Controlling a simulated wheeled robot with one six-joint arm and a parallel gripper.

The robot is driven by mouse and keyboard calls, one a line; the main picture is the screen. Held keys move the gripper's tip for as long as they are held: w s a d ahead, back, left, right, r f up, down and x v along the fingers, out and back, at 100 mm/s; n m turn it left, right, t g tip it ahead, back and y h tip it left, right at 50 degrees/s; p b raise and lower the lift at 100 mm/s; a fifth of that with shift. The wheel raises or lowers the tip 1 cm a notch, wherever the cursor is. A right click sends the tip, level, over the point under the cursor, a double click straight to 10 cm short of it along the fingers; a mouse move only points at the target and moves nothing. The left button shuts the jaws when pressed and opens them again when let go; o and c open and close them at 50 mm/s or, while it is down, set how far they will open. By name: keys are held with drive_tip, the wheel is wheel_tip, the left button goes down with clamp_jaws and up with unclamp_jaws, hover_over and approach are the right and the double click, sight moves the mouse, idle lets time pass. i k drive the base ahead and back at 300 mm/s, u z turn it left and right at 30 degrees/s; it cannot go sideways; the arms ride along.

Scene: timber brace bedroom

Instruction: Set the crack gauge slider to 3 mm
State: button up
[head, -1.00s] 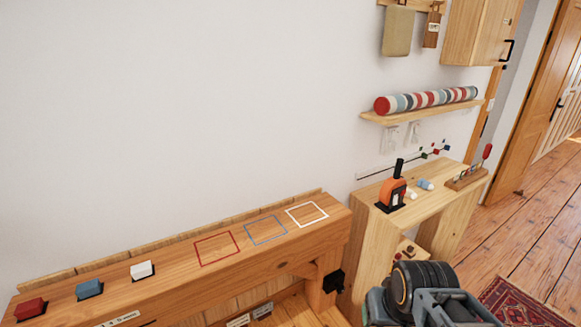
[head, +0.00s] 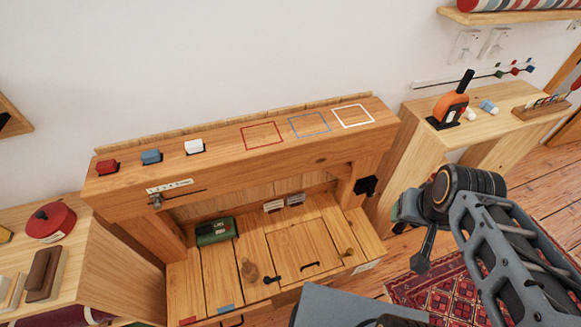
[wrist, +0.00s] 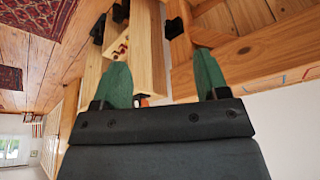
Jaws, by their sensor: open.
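The crack gauge is on the front face of the timber beam in the head view. Its white scale label (head: 169,186) has marks too small to read. Below it a dark slider knob (head: 156,200) sits near the left end of a thin dark rail (head: 188,193). My gripper (wrist: 162,78) is open and empty in the wrist view, its two green fingers apart. In the head view my arm is at the right, well away from the gauge. The gauge does not show in the wrist view.
Below is a wooden platform (head: 300,246) with a green box (head: 216,230) and pegs. Side tables stand left and right. A red rug (head: 430,292) lies at right.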

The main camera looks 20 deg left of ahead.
sight(156, 199)
drive_tip(key=u, duration=1.1)
drive_tip(key=k, duration=0.4)
drive_tip(key=u, duration=1.05)
